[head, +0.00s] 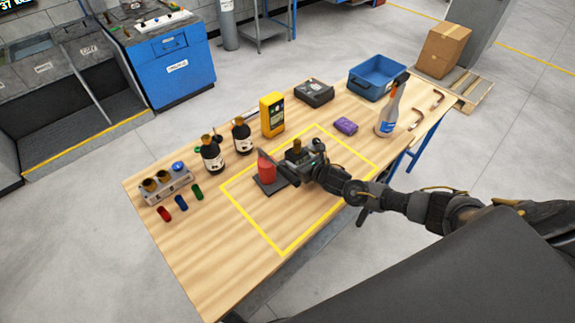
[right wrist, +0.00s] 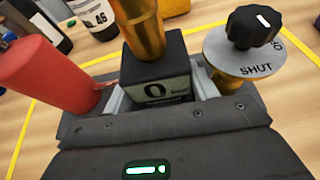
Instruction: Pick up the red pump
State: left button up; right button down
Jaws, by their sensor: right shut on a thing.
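The red pump (head: 266,168) has a red cylinder standing at one end of a dark base, inside the yellow taped rectangle on the wooden table. My right gripper (head: 303,158) reaches in from the right and covers part of the pump. In the right wrist view, the red cylinder (right wrist: 45,75) is at the left. My right gripper (right wrist: 161,103) is shut on a dark block marked "0" (right wrist: 160,75), below a brass cylinder (right wrist: 141,28). A black knob on a "SHUT" plate (right wrist: 238,55) is at the right. I cannot tell whether the base is off the table. My left gripper is not in view.
Dark bottles (head: 212,153) and a yellow meter (head: 272,113) stand behind the taped area. A purple item (head: 346,126), spray bottle (head: 389,110) and blue bin (head: 374,80) are to the right. Several small coloured cylinders (head: 181,202) are left. The front table is clear.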

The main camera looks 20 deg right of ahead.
aim_at(300, 153)
jog(key=shift+w+r, duration=0.15)
jog(key=shift+r, duration=0.25)
jog(key=shift+r, duration=0.3)
notch_tip(300, 153, up, 2)
jog(key=shift+r, duration=0.15)
jog(key=s+r+b, duration=0.1)
jog(key=s+r, duration=0.1)
jog(key=r, duration=0.1)
jog(key=s+d+r+b, duration=0.1)
jog(key=s+r, duration=0.2)
jog(key=shift+s+d+b, duration=0.15)
jog(key=shift+s+b, duration=0.05)
jog(key=shift+b, duration=0.1)
jog(key=b+v, duration=0.3)
jog(key=v, duration=0.6)
jog(key=shift+r, duration=0.2)
jog(key=shift+s, duration=0.15)
